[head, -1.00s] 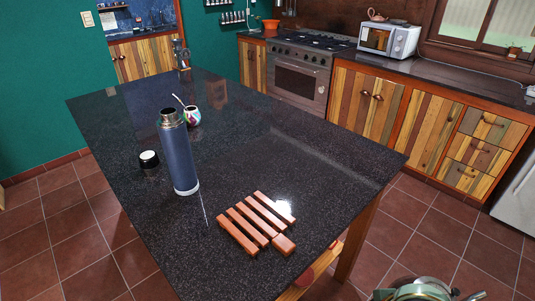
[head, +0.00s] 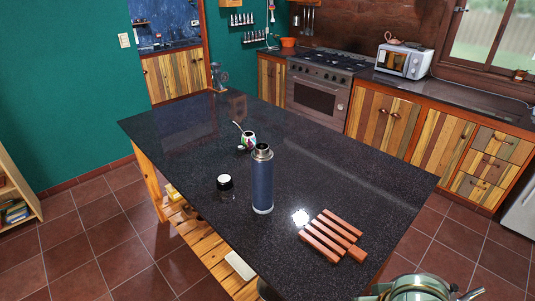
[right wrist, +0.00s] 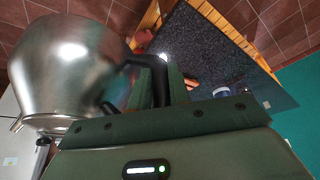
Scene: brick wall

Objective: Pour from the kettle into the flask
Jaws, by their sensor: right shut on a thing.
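The blue flask (head: 262,182) stands upright on the dark stone table (head: 330,150) in the head view, its steel mouth open at the top. A black-and-white cap (head: 225,184) stands on the table to its left. The steel kettle (right wrist: 70,70) fills the left of the right wrist view. My right gripper (right wrist: 160,80) is shut on its black handle. The kettle is well apart from the flask. At the bottom right of the head view, a cut-off metal and green shape shows, only partly visible. My left gripper is not in view.
A slatted wooden trivet (head: 332,237) lies near the front of the table. A mate cup (head: 247,139) with a straw stands behind the flask. A low bookshelf (head: 15,195) is at the left edge. Tiled floor left of the table is free.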

